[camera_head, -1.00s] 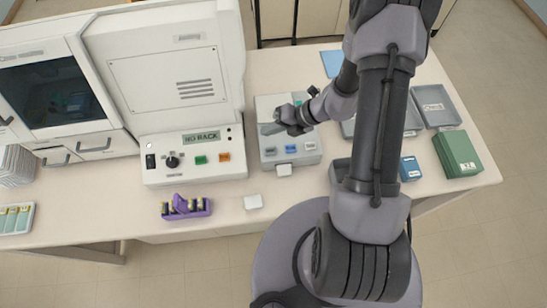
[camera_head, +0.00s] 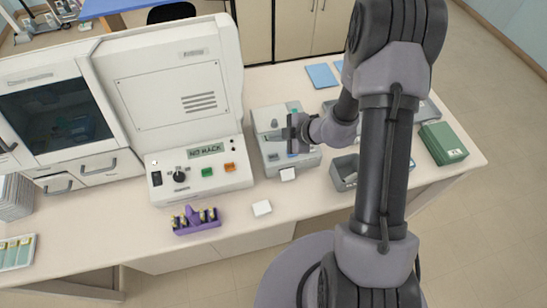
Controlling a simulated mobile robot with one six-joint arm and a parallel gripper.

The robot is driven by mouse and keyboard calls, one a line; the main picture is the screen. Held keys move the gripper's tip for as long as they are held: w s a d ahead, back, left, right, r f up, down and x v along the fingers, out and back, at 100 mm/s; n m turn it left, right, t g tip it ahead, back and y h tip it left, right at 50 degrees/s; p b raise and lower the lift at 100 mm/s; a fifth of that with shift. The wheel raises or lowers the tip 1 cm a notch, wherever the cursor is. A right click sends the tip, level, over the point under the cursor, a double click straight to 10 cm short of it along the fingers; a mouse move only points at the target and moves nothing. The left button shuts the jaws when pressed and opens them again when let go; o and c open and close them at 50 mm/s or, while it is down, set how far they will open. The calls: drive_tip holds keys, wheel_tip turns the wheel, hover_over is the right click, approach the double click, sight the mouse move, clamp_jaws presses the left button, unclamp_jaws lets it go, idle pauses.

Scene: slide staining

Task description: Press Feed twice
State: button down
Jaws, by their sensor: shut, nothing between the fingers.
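A small grey device (camera_head: 263,125) stands on the bench right of the large white machine. Its front panel has a row of small buttons, and one grey-white button (camera_head: 273,157) shows at the left of the row. The labels are too small to read, so I cannot tell which button is Feed. My gripper (camera_head: 292,152) is shut and empty, with its fingers pointing down at the front of the device. It covers the middle of the button row. I cannot tell whether the fingertips touch a button.
The white machine's panel (camera_head: 220,178) reads "NO RACK". A purple rack (camera_head: 197,221) and a white block (camera_head: 262,208) lie near the bench's front edge. A grey bin (camera_head: 342,172) and a green box (camera_head: 443,143) stand to the right.

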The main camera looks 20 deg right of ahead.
drive_tip(key=b, duration=0.7)
hover_over(276, 157)
wheel_tip(276, 157, down, 7)
drive_tip(key=shift+s+f, duration=0.1)
drive_tip(key=shift+s, duration=0.05)
drive_tip(key=shift+f, duration=0.4)
drive_tip(key=shift+f, duration=0.1)
idle(0.9)
drive_tip(key=shift+f, duration=0.3)
drive_tip(key=shift+f, duration=0.35)
idle(0.5)
drive_tip(key=shift+r, duration=0.15)
drive_tip(key=shift+r+p, duration=0.6)
drive_tip(key=shift+p, duration=0.15)
